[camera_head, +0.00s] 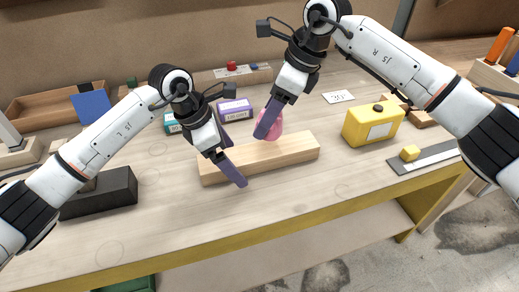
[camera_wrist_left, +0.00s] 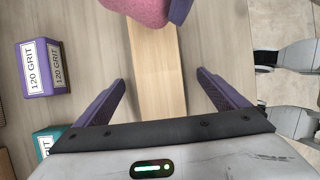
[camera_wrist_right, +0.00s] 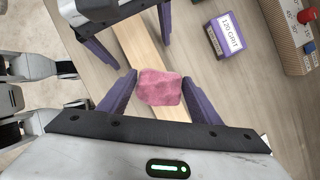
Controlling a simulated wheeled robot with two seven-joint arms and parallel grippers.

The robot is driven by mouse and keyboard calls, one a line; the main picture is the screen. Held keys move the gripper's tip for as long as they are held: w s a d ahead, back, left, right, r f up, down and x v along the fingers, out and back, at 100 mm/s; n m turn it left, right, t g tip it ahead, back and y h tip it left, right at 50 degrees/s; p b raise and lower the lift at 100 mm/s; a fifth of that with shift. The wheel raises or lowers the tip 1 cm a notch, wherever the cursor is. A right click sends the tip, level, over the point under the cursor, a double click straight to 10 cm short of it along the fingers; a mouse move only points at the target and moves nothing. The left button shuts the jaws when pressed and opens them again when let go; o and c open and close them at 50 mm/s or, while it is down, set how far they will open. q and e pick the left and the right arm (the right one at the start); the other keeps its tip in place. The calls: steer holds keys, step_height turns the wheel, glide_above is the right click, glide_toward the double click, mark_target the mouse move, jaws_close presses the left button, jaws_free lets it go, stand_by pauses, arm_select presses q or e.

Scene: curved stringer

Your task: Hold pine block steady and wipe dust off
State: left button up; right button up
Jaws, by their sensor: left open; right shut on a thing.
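The pine block (camera_head: 285,154) is a long pale wooden bar lying on the workbench in the head view. It also shows in the left wrist view (camera_wrist_left: 157,75) and the right wrist view (camera_wrist_right: 140,45). My left gripper (camera_head: 234,160) is open, its fingers on either side of the block near its left part, with gaps showing in the left wrist view (camera_wrist_left: 168,92). My right gripper (camera_head: 268,122) is shut on a pink cloth (camera_wrist_right: 160,88), held over the block's middle. The cloth also shows in the left wrist view (camera_wrist_left: 145,10). I cannot tell whether it touches the block. No dust is discernible.
A purple 120 grit box (camera_head: 235,109) and a teal box (camera_head: 172,123) stand behind the block. A dark block (camera_head: 103,193) lies left. The bench's front edge (camera_head: 250,222) is mostly clear.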

arm_select(q)
steer(key=shift+v, duration=2.45)
steer(key=v, duration=1.2)
steer(key=shift+a, duration=0.1)
steer(key=shift+s+f, duration=0.1)
